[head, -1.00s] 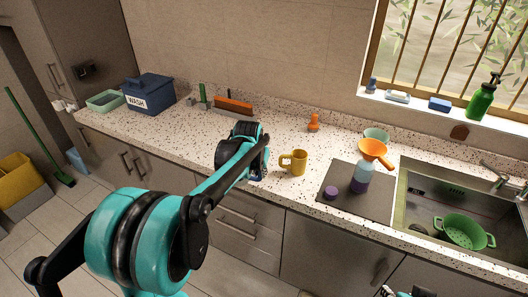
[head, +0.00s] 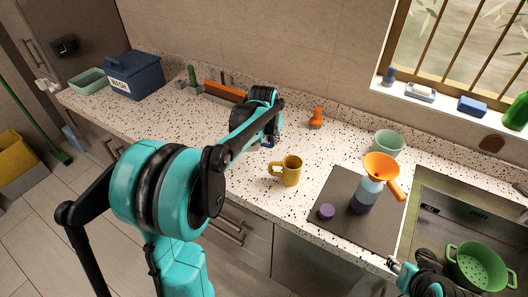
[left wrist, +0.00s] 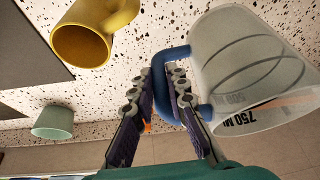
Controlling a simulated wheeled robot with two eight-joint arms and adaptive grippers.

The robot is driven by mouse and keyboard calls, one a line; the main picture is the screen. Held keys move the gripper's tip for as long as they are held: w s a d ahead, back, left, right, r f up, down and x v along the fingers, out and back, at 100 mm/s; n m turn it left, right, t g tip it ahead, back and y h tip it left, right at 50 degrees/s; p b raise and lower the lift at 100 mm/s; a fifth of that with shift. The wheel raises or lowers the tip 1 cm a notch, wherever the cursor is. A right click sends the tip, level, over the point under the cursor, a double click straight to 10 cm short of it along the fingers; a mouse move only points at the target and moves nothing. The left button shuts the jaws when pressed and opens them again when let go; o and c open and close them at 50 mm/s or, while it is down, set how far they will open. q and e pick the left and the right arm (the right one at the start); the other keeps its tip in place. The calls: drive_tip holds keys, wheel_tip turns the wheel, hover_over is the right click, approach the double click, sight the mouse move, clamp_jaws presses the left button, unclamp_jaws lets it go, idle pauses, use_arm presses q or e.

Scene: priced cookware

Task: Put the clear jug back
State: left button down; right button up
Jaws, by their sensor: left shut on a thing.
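The clear jug (left wrist: 245,65) has a blue handle (left wrist: 165,62) and printed volume marks, and it fills the right of the left wrist view. My left gripper (left wrist: 160,78) is shut on that handle. In the head view my left gripper (head: 266,143) is over the counter, just behind and left of the yellow mug, and the arm hides most of it and the jug. I cannot tell if the jug touches the counter. My right gripper (head: 392,264) shows small at the lower right, near the counter's front edge; its jaws are unclear.
The yellow mug (head: 291,171) stands close by. A dark mat (head: 345,220) holds a bottle with an orange funnel (head: 380,167) and a purple cap (head: 326,212). A green bowl (head: 389,143) and an orange item (head: 316,118) stand behind.

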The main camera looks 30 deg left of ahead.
use_arm(q)
wheel_tip(320, 180, down, 7)
drive_tip(key=shift+f+b, duration=0.15)
drive_tip(key=shift+b, duration=0.9)
drive_tip(key=shift+f, duration=0.35)
drive_tip(key=c, duration=1.5)
unclamp_jaws()
drive_tip(key=shift+f, duration=0.1)
